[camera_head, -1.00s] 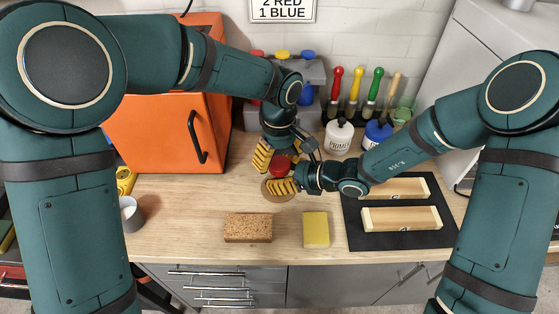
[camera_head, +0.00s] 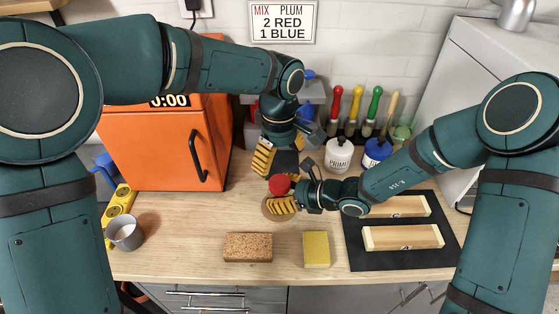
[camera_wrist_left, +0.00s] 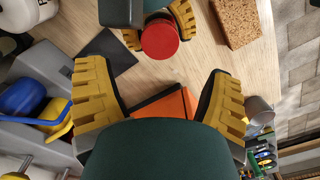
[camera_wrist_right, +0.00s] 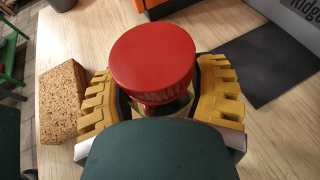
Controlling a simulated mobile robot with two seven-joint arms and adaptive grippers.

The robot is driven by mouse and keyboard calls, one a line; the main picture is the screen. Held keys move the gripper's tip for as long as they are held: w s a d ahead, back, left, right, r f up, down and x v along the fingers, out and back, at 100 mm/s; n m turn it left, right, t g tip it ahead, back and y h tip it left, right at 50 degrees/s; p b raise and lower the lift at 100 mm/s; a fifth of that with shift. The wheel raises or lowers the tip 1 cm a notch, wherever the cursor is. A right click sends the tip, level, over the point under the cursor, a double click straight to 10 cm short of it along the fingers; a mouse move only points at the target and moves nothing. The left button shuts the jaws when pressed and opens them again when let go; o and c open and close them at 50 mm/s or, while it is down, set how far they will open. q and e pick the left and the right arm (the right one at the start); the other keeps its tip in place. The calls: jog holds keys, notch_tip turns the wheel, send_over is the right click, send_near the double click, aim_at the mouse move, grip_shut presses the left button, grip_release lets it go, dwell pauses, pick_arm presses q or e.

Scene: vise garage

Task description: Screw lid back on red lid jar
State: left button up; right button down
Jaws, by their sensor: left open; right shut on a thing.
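The jar with a red lid (camera_head: 279,184) stands upright near the middle of the bench, over a round cork coaster (camera_head: 268,211). My right gripper (camera_head: 284,203) is shut around the jar's body from the right. In the right wrist view the red lid (camera_wrist_right: 153,62) sits on top of the jar between the yellow fingers; I cannot tell how tight it is. My left gripper (camera_head: 279,158) is open and empty, above and behind the jar, apart from the lid. The lid also shows beyond its spread fingers in the left wrist view (camera_wrist_left: 160,40).
A dark square mat (camera_head: 287,163) lies behind the jar. A cork block (camera_head: 248,247) and a yellow sponge (camera_head: 316,249) lie in front. A black mat with wooden pieces (camera_head: 403,238) is at right. A white primer jar (camera_head: 338,155) and a blue jar (camera_head: 376,152) stand behind.

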aim_at(280, 182)
pick_arm(q)
jog(key=shift+f, duration=0.1)
jog(key=shift+f, duration=3.95)
jog(key=c, duration=1.3)
jog(key=o, duration=1.3)
jog(key=shift+c, duration=0.2)
jog(key=shift+r, duration=2.3)
jog(key=o, duration=0.4)
jog(key=shift+c, duration=0.2)
